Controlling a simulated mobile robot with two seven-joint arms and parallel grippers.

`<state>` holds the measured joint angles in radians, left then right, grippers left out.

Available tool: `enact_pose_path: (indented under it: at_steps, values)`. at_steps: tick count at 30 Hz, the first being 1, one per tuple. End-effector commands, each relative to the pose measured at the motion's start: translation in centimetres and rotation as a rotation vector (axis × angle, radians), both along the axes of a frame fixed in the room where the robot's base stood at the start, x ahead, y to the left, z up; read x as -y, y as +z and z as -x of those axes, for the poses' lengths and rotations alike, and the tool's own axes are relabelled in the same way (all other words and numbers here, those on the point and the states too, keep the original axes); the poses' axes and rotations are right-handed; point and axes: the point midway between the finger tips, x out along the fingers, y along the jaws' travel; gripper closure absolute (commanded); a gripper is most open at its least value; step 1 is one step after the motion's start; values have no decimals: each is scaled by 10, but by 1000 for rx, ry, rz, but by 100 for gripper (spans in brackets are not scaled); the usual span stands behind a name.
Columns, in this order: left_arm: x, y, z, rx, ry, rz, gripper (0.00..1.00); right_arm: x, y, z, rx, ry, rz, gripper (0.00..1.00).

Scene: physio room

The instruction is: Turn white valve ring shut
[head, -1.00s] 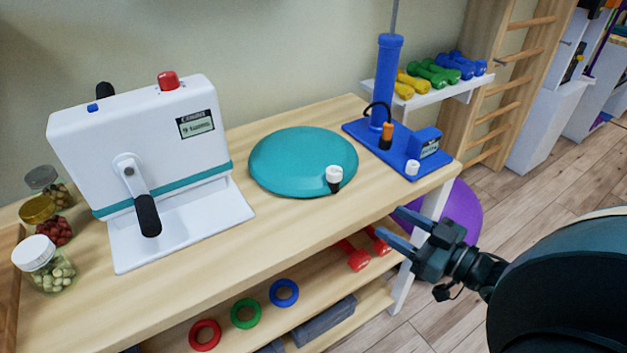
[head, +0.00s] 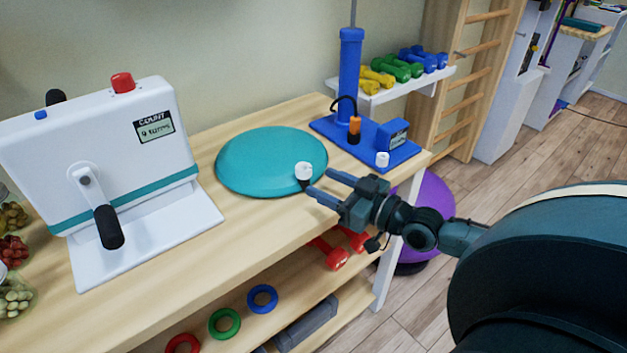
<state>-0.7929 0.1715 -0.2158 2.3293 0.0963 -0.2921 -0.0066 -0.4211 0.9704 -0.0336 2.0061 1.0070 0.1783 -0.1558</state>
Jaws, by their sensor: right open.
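The white valve ring (head: 304,170) sits on a dark stem at the front right rim of the teal air cushion (head: 262,160), which lies on the wooden table. My right gripper (head: 322,184) is open, with its two blue-grey fingers pointing left toward the valve ring. The nearer fingertip is close to the dark stem in the picture; I cannot tell whether it touches. The far finger is to the right of the ring, and nothing is held. My left gripper is not in view.
A white crank machine (head: 100,160) stands left of the cushion. A blue pump (head: 350,75) stands behind right on a blue base with a small white knob (head: 382,159). Red dumbbells (head: 330,254) and coloured rings lie on the shelf below.

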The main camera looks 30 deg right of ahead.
Motion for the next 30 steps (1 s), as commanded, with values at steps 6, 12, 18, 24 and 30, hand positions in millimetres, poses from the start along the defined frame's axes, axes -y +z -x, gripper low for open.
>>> enact_pose_path:
  at_steps: [6,12,18,24,30]
  values:
    - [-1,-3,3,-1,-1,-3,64,-9,1,-24,3,-1,-2,48]
    - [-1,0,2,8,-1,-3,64,-13,0,-34,1,1,0,48]
    - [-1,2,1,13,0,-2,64,-13,0,-35,1,1,0,48]
    - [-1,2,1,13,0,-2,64,-13,0,-35,1,1,0,56]
    - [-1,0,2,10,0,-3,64,-13,0,-35,0,1,0,72]
